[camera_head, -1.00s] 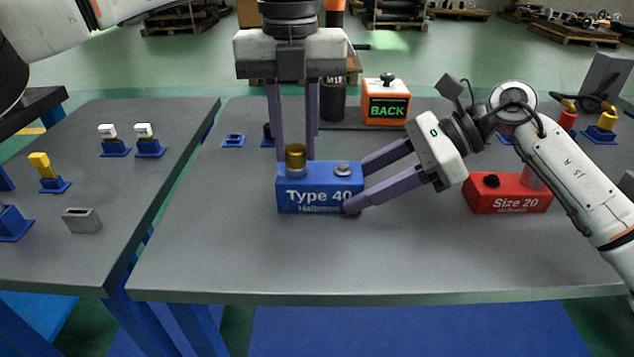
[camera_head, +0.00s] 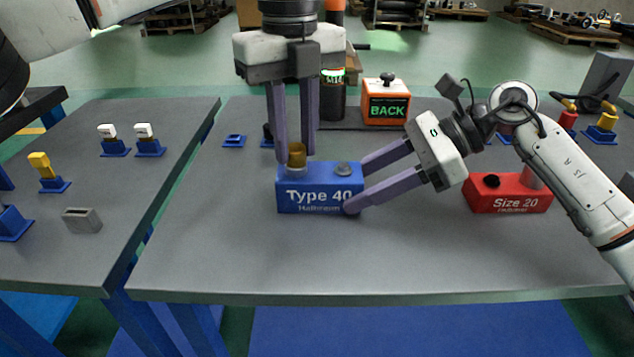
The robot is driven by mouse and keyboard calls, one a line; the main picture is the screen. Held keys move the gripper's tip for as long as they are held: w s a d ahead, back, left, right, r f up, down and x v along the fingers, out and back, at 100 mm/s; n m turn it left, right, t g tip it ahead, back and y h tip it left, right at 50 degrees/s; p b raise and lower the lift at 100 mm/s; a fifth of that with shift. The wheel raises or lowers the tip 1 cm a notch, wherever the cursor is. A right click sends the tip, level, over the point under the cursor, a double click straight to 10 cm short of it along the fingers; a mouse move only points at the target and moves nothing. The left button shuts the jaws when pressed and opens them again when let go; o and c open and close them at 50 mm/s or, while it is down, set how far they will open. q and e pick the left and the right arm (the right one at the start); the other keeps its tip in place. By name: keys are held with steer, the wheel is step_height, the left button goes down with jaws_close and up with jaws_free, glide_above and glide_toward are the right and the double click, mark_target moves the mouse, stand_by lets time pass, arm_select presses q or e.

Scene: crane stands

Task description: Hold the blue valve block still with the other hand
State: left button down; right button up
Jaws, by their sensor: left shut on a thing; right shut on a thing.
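The blue valve block (camera_head: 320,196), marked "Type 40", sits upright on the middle table. A brass-coloured cap (camera_head: 297,153) stands on its left top and a grey round fitting (camera_head: 342,169) on its right top. My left gripper (camera_head: 296,156) points straight down and is shut on the brass cap, one finger on each side. My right gripper (camera_head: 357,186) comes in from the right and is shut on the right end of the blue block. One right finger lies at the front face; the tip of the other is hidden behind the block.
A red "Size 20" block (camera_head: 508,195) sits right of my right gripper. An orange "BACK" box (camera_head: 386,104) and a dark cylinder (camera_head: 333,98) stand behind. Blue stands with yellow or white tops are on the left table (camera_head: 128,190). The middle table's front (camera_head: 370,265) is clear.

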arm_select(q)
steer(key=shift+r, duration=0.15)
steer(key=n, duration=0.5)
steer(key=shift+n, duration=0.3)
steer(key=n, duration=0.4)
steer(key=shift+n, duration=0.4)
steer(key=n, duration=0.5)
